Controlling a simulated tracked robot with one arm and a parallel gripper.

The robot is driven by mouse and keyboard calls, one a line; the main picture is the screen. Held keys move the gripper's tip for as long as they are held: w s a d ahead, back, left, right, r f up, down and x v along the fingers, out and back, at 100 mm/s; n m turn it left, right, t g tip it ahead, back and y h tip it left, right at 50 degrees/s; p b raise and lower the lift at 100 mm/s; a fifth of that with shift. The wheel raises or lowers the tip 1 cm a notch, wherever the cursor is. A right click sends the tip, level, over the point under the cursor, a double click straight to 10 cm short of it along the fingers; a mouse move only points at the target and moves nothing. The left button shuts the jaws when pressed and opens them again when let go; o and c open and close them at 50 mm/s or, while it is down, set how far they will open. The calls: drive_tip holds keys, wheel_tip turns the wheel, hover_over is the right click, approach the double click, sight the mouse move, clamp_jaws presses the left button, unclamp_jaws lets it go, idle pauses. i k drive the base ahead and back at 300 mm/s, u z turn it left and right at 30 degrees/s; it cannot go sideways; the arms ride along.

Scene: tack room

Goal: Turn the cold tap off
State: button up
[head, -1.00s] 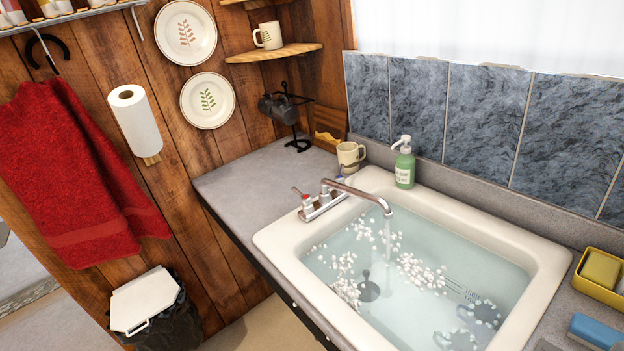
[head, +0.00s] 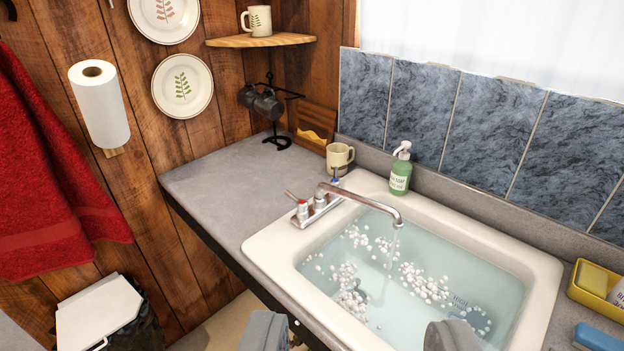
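The tap (head: 318,208) is a metal mixer on the left rim of the white sink (head: 272,245). Its spout (head: 362,202) reaches over the basin, and a stream of water (head: 391,250) falls from it. The handle with a red mark (head: 300,205) is at the near end of the tap body. The handle with a blue mark (head: 336,180) is at the far end, close in front of the beige mug. My gripper (head: 358,335) shows as two grey fingertips at the bottom edge, wide apart and empty. It is short of the tap, touching nothing visible.
The sink holds water, foam and submerged dishes. A beige mug (head: 339,158) and green soap bottle (head: 400,172) stand behind the tap. A black mug stand (head: 275,120) is farther back. The grey counter (head: 225,180) left of the tap is clear. A yellow sponge tray (head: 590,296) is right.

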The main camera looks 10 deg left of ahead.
sight(334, 181)
drive_tip(key=u, duration=0.35)
drive_tip(key=i, duration=1.25)
drive_tip(key=z, duration=0.45)
